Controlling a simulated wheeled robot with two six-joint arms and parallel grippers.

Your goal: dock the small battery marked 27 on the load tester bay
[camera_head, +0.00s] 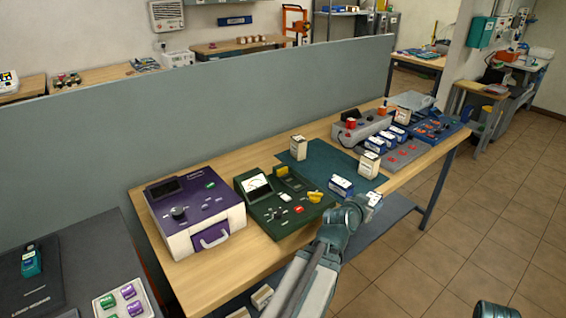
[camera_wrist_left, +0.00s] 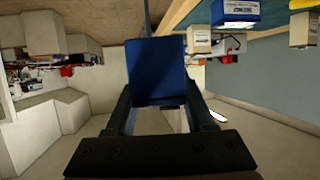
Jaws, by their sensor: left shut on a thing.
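My left gripper (camera_head: 362,207) is shut on a small blue battery with a pale top (camera_head: 374,199), held at the front edge of the workbench. In the left wrist view the battery's plain dark blue face (camera_wrist_left: 158,70) fills the space between the fingers; no number is readable. A green tester with a dial meter and yellow knob (camera_head: 270,212) stands left of the gripper. A purple and white unit (camera_head: 190,212) stands farther left. I cannot tell from markings which is the load tester.
A dark green mat (camera_head: 318,162) carries a blue battery (camera_head: 341,186) and two pale ones (camera_head: 298,148) (camera_head: 369,165). Grey racks with blue batteries (camera_head: 385,150) stand beyond it. A grey partition (camera_head: 210,95) runs behind the wooden bench (camera_head: 262,243).

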